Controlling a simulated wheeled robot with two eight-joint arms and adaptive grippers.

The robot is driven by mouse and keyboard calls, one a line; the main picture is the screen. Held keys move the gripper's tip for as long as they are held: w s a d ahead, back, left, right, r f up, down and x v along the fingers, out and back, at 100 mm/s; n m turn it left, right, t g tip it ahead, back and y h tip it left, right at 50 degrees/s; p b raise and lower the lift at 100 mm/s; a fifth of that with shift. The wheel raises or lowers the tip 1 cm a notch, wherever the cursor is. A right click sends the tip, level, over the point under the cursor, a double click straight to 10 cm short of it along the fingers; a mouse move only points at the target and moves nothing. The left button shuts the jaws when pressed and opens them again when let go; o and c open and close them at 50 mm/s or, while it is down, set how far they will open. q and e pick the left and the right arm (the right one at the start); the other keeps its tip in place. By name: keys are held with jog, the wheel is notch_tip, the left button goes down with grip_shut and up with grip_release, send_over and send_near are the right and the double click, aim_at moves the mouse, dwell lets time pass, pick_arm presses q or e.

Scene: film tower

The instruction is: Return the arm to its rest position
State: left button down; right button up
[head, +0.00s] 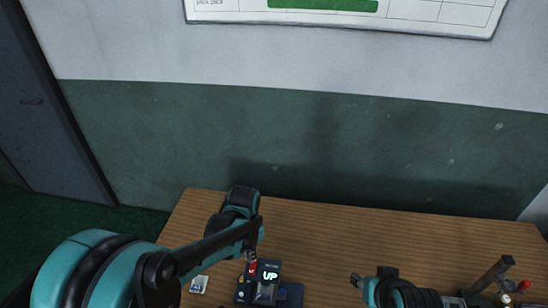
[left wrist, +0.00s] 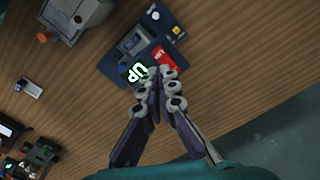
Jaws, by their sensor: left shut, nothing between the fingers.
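My left arm comes in from the left in the head view and reaches over the wooden table (head: 330,225). My left gripper (head: 252,257) is shut and empty. It is over or beside a small dark device (head: 243,294) with a lit "UP" display (head: 270,275) and a red part. In the left wrist view the closed fingertips (left wrist: 158,74) overlap the device, close to the "UP" display (left wrist: 136,72) and the red part (left wrist: 165,60). I cannot tell whether they touch it. My right gripper (head: 357,281) shows small near the table's front; its finger opening is unclear.
A small white item (head: 198,284) lies left of the device. A dark stand (head: 492,274) and small red-topped items are at the right. A grey box (left wrist: 72,18) shows in the left wrist view. The table's back middle is clear, before a green and white wall (head: 330,130).

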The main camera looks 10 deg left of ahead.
pick_arm(q)
jog(key=s+a+r+n+t+b, duration=0.4)
jog(key=s+r+n+t+b, duration=0.1)
jog(key=s, duration=0.5)
jog(key=shift+s+a+r+n+t+b, duration=0.15)
jog(key=shift+a+r+n+t+b, duration=0.45)
jog(key=shift+t, duration=0.5)
